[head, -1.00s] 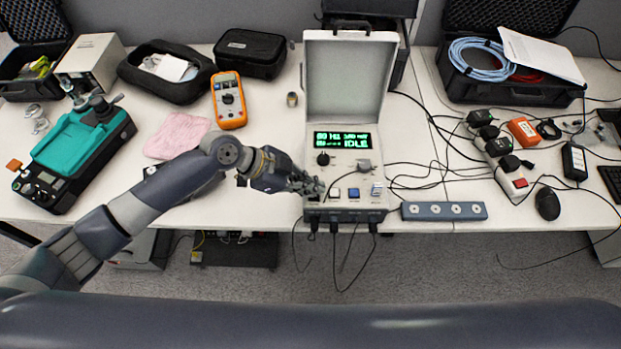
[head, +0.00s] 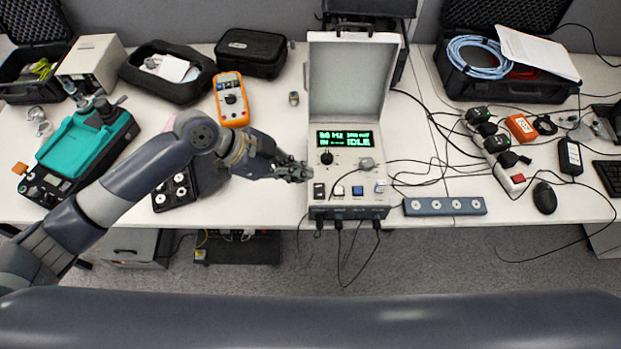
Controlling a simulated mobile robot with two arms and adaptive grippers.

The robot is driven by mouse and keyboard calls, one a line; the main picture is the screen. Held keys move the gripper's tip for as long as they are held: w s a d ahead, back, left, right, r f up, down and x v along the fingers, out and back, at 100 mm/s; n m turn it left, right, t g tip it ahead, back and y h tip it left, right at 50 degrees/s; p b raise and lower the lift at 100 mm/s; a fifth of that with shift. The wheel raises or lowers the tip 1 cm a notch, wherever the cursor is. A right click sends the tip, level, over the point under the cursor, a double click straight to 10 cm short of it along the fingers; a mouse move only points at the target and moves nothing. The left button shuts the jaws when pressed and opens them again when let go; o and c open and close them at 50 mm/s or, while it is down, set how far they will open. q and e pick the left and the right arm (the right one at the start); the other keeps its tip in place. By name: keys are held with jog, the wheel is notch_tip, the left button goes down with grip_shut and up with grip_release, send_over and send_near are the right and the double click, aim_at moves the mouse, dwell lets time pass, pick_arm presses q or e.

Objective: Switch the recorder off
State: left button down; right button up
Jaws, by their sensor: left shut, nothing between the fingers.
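The recorder is a pale case with its lid open (head: 346,80), standing on the table at the centre. Its display (head: 345,139) shows green text reading IDLE. A black knob (head: 326,158) sits below the display. Along the panel's front are a black rocker switch (head: 319,190), a white button (head: 339,191), a blue button (head: 357,191) and a small switch at the right (head: 380,187). I cannot tell the rocker's position. My left gripper (head: 304,173) is shut and empty, beside the panel's left edge, up and left of the rocker. My right gripper is not in view.
Cables run from the recorder's front (head: 345,212) and right side. A blue-grey strip with sockets (head: 445,206) lies to its right. An orange multimeter (head: 231,98) and a black tray with white discs (head: 176,193) lie to the left. The table between multimeter and recorder is mostly clear.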

pick_arm(q)
jog(key=v, duration=0.4)
jog(key=shift+a+r+b, duration=0.2)
jog(key=shift+r+b, duration=0.1)
jog(key=shift+b, duration=0.1)
